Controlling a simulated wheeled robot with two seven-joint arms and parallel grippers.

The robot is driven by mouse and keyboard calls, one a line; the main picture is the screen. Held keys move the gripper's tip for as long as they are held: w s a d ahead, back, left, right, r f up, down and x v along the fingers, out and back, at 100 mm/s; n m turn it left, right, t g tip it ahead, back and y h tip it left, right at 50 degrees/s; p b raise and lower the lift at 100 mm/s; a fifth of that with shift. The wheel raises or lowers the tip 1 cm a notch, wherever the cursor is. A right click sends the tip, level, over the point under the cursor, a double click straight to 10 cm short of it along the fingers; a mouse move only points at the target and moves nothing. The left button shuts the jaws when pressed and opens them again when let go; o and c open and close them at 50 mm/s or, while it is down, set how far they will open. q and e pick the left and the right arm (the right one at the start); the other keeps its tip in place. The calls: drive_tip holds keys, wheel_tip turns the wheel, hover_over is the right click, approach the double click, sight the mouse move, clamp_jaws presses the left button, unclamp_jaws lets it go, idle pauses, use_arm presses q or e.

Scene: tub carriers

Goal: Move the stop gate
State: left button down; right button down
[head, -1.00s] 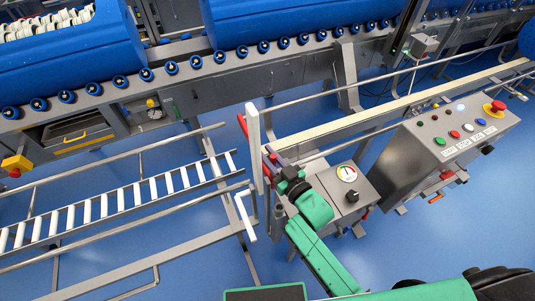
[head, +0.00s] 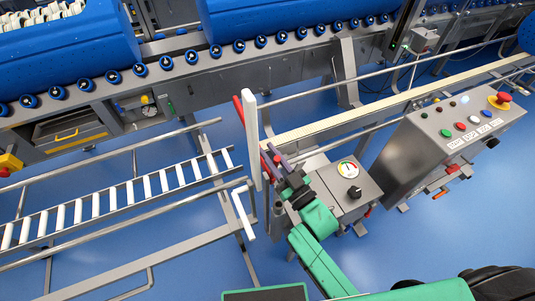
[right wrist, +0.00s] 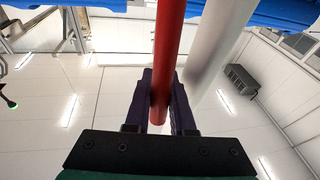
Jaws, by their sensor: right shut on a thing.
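The stop gate is a white upright plate (head: 251,140) with a red bar (head: 240,108) at it, standing between the roller track and the belt in the head view. A bent white bracket (head: 243,214) sits below it. My right gripper (head: 277,156) is at the gate's right side, its dark fingers shut on the red bar. In the right wrist view the red bar (right wrist: 168,50) runs between the two fingers (right wrist: 160,100), with a blurred white part (right wrist: 215,40) beside it. My left gripper is not in view.
A roller track (head: 120,193) with rails lies left of the gate. A pale belt (head: 390,105) runs to the right. A dial box (head: 350,190) stands close to my right gripper. A button panel (head: 465,125) is further right. Blue tubs (head: 280,15) are behind.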

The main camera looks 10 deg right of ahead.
drive_tip(key=shift+s+d+f+n+t+y+b, duration=0.3)
drive_tip(key=shift+s+t+y+b, duration=0.35)
drive_tip(key=shift+b, duration=0.55)
drive_tip(key=shift+s+d+f+n+t+y+b, duration=0.15)
drive_tip(key=shift+s+f+t+y+b, duration=0.2)
drive_tip(key=shift+s+b, duration=0.7)
drive_tip(key=shift+s+d+f+n+t+y+b, duration=0.25)
drive_tip(key=shift+s+t+y+b, duration=0.3)
drive_tip(key=shift+b, duration=0.8)
drive_tip(key=shift+s+r, duration=0.1)
